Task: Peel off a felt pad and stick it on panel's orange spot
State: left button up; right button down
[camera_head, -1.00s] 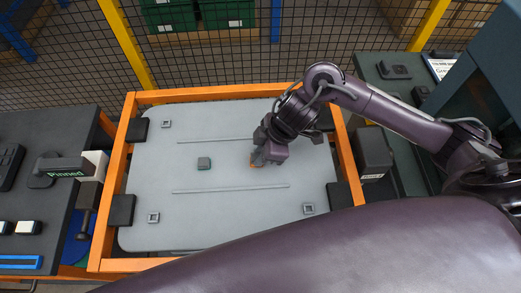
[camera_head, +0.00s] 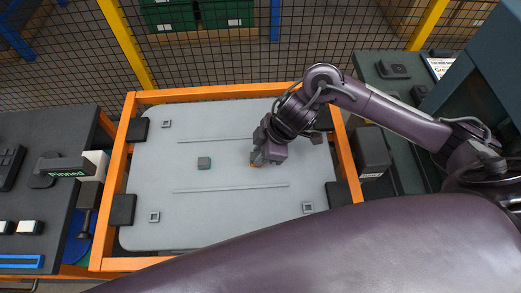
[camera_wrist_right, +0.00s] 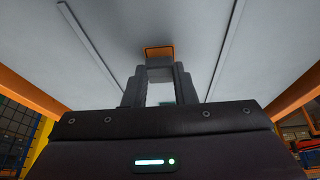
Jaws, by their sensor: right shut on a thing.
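The grey panel (camera_head: 230,215) lies flat in an orange frame. My right gripper (camera_head: 256,162) is low over its middle, at the orange spot (camera_head: 252,165), of which only a sliver shows. In the right wrist view the orange spot (camera_wrist_right: 159,50) forms a rim beyond my right gripper's fingertips (camera_wrist_right: 160,63). The fingers are shut on a small grey piece, seemingly a felt pad, which covers much of the spot; whether it touches the panel I cannot tell. My left gripper is out of view.
Dark blocks (camera_head: 122,209) sit at the panel's sides, and two thin ridges (camera_head: 230,188) run along it. A dark bench with a "Pinned" sign (camera_head: 67,170) is at left. A dark box (camera_head: 371,152) stands right of the frame. Wire mesh closes the back.

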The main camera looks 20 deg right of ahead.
jog(key=shift+f, duration=0.65)
dwell(2.0)
dwell(0.4)
jog(key=c, duration=1.1)
grip_release()
jog(key=shift+r, duration=0.1)
jog(key=v, duration=0.7)
jog(key=shift+d+r, duration=0.15)
jog(key=shift+r, duration=0.15)
